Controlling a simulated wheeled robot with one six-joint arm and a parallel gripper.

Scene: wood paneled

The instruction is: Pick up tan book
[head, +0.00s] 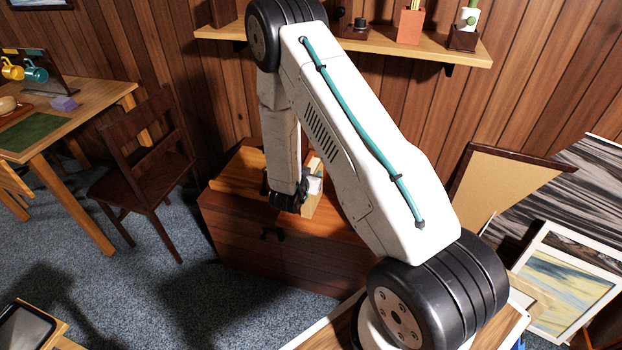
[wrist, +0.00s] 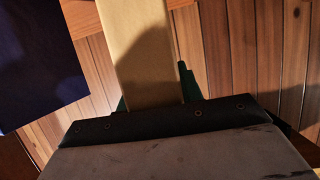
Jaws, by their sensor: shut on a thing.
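The tan book (wrist: 142,45) fills the middle of the wrist view, upright in the picture with its near end at my gripper. My gripper (wrist: 153,97) has a dark green finger on each side of the book and is shut on it. In the head view my gripper (head: 289,200) is low over the wooden cabinet (head: 290,258). A tan edge that looks like the book (head: 312,204) shows just right of it. My arm hides much of the cabinet top, and I cannot tell whether the book touches it.
A dark blue flat thing (wrist: 38,68) lies left of the book in the wrist view. A wooden shelf (head: 390,48) with small items is on the paneled wall above. A dark chair (head: 142,160) stands left of the cabinet, and framed pictures (head: 565,285) lean at right.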

